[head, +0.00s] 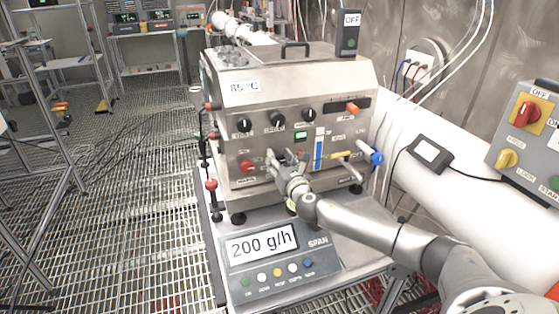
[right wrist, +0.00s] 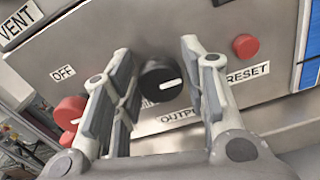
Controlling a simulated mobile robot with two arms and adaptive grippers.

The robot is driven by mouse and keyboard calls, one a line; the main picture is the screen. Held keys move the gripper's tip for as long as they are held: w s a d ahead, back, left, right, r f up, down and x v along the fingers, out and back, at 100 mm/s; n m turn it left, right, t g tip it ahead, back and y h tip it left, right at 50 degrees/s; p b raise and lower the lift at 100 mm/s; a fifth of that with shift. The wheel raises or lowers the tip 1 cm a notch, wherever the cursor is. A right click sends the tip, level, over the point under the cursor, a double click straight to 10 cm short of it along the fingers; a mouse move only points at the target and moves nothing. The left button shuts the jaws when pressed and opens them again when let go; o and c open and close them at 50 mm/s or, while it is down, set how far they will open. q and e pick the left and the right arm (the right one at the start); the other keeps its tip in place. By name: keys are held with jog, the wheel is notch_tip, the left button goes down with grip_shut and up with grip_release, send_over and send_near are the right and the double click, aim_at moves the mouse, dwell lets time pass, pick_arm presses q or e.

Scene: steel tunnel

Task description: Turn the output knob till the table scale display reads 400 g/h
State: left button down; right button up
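The output knob (right wrist: 161,79) is black with a white pointer line and sits on the steel machine's (head: 290,110) lower front panel, above the "OUTPUT" label. In the right wrist view it lies between the two spread fingers of my right gripper (right wrist: 160,85), with a gap on each side. In the head view my right gripper (head: 285,160) is at the panel and hides the knob. The table scale display (head: 261,246) reads "200 g/h". My left gripper is not in view.
A red button (right wrist: 245,47) by the "RESET" label is right of the gripper, and red knobs (right wrist: 70,112) are close to its left finger. Three black knobs (head: 277,120) are higher on the panel. A blue-handled valve (head: 376,157) sticks out at the machine's right.

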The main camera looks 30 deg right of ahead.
jog(key=c, duration=0.6)
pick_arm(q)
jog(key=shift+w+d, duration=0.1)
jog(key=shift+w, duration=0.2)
pick_arm(e)
jog(key=shift+o, duration=0.2)
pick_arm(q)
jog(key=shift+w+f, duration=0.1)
pick_arm(e)
jog(key=shift+m, duration=0.3)
jog(key=m+b, duration=0.1)
jog(key=m, duration=0.3)
jog(key=shift+f+b, duration=0.15)
jog(key=shift+b, duration=0.25)
jog(key=m+b, duration=0.1)
jog(key=m, duration=0.3)
jog(key=shift+m, duration=0.4)
jog(key=m, duration=0.5)
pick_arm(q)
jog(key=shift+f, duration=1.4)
pick_arm(e)
jog(key=shift+m, duration=2.8)
